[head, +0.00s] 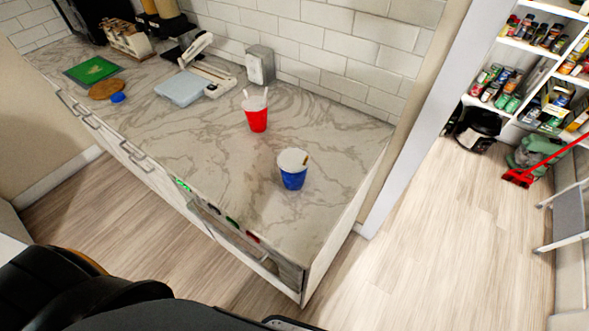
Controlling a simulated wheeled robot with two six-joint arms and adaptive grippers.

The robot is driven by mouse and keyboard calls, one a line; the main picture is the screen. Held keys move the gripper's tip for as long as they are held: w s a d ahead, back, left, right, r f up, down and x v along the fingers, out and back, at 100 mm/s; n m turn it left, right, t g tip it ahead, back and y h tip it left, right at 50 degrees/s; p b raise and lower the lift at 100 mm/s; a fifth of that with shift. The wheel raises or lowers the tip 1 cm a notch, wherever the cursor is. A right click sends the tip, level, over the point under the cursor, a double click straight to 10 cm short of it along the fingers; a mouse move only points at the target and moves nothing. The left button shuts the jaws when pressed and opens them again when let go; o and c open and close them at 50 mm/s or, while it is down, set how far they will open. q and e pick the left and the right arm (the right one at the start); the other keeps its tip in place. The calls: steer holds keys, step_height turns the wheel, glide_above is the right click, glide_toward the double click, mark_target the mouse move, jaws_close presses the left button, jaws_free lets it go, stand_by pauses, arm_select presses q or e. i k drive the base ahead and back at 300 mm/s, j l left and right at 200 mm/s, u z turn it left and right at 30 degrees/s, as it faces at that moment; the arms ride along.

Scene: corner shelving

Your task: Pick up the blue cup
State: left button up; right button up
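The blue cup (293,178) stands upright on the marble counter (335,215), near the counter's right end. It has a white rim and a white inside, and a small brown thing shows at its rim. A red cup (256,119) with white sticks or straws in it stands behind it and to the left, apart from it. Neither of my grippers shows in the head view. Nothing touches the blue cup.
A light blue-grey box (182,88), a metal dispenser (261,65), a green mat (93,70) and a round brown board (106,89) are further left on the counter. Pantry shelves (520,45) and a red broom (518,178) are at right. Wood floor (430,250) is clear.

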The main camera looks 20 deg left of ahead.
mark_target(290, 160)
steer(key=k+j, duration=0.2)
steer(key=k, duration=0.3)
steer(key=k+u, duration=0.15)
steer(key=u, duration=0.2)
steer(key=k+j+u, duration=0.1)
steer(key=u, duration=0.25)
steer(key=k+j+u, duration=0.1)
steer(key=u, duration=0.75)
